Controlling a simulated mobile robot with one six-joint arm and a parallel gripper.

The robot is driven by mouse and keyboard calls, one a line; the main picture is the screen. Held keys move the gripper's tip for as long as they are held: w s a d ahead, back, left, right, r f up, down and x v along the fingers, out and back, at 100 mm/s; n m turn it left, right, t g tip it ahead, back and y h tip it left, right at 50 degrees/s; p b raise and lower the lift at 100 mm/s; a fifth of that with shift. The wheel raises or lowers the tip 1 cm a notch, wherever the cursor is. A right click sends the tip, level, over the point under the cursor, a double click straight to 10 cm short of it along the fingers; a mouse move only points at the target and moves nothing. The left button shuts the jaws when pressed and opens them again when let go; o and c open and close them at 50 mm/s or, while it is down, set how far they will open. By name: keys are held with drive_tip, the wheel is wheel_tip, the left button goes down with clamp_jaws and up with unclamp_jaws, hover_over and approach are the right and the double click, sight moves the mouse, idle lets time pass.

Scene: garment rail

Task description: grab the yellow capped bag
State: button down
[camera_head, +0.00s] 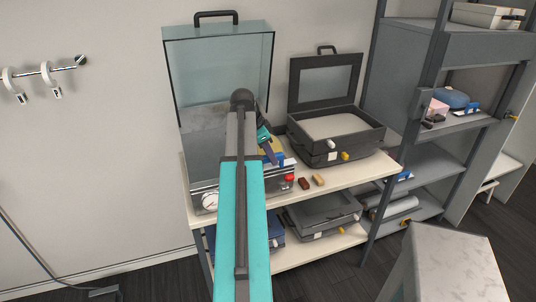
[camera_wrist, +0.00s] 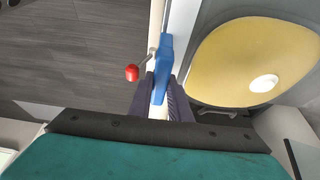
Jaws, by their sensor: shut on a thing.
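The yellow bag (camera_wrist: 235,65) is a rounded yellow shape with a white cap (camera_wrist: 264,83), at the right of the wrist view. In the head view a small patch of yellow (camera_head: 269,146) shows beside my arm, partly hidden. My gripper (camera_wrist: 162,98) points up from the bottom of the wrist view, left of the yellow bag. Its dark fingers are shut on a narrow blue piece (camera_wrist: 162,68). I cannot tell whether this piece is joined to the bag. In the head view my gripper (camera_head: 271,154) is low inside the open clear-lidded case, mostly hidden by my arm.
The clear-lidded case (camera_head: 176,75) has a dial (camera_head: 210,201) and a red knob (camera_head: 289,178) at its front. A dark open case (camera_head: 300,125) stands to its right on the cream shelf (camera_head: 345,180). Small brown blocks (camera_head: 304,183) lie between them. A grey rack (camera_head: 415,150) stands farther right.

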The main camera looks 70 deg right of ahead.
drive_tip(key=shift+s+a, duration=0.2)
drive_tip(key=shift+s, duration=0.35)
drive_tip(key=c, duration=1.6)
unclamp_jaws()
drive_tip(key=shift+o, duration=0.2)
drive_tip(key=shift+w+r, duration=0.1)
drive_tip(key=shift+r, duration=0.05)
drive_tip(key=b+v, duration=0.3)
drive_tip(key=v, duration=1)
drive_tip(key=shift+a+r, duration=0.15)
drive_tip(key=shift+r, duration=0.05)
